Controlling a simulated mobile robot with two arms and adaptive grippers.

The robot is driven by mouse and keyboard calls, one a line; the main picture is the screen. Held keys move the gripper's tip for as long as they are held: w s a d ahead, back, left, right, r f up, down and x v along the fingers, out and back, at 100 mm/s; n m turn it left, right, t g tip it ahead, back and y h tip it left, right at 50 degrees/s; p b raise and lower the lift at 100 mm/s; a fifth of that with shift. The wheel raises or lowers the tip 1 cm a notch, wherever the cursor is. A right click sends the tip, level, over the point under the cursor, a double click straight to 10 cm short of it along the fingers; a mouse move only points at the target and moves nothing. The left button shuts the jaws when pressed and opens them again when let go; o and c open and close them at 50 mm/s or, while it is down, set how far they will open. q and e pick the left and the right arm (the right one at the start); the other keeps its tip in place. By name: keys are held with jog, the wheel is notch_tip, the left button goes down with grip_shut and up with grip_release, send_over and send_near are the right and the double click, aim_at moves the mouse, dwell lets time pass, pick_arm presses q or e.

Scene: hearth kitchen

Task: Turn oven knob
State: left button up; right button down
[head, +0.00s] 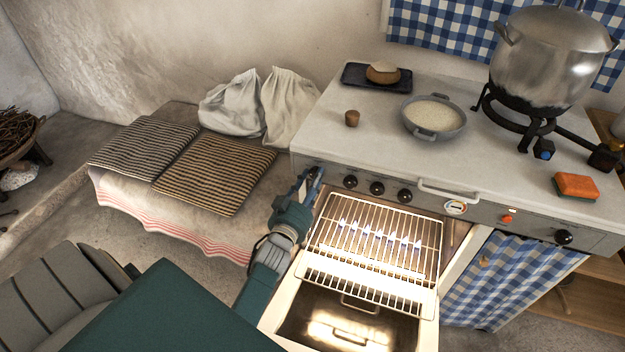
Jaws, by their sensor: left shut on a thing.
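Another black knob (564,237) is at the panel's right end. My left gripper (315,177) is at the panel's left end, just left of the three knobs. It is shut on what looks like a knob, which its fingers hide. My right gripper is not in view.
A grey pan (434,117), a bun on a dark tray (376,82), a brown cork (352,118), a large steel pot (550,60) and an orange sponge (575,186) sit on top. A bench with striped cushions (215,172) stands left. The open door occupies the floor space in front.

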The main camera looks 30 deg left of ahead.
pick_arm(q)
jog(key=o, duration=1.2)
jog(key=shift+c, duration=0.2)
jog(key=shift+s, duration=0.1)
jog(key=v, duration=1.2)
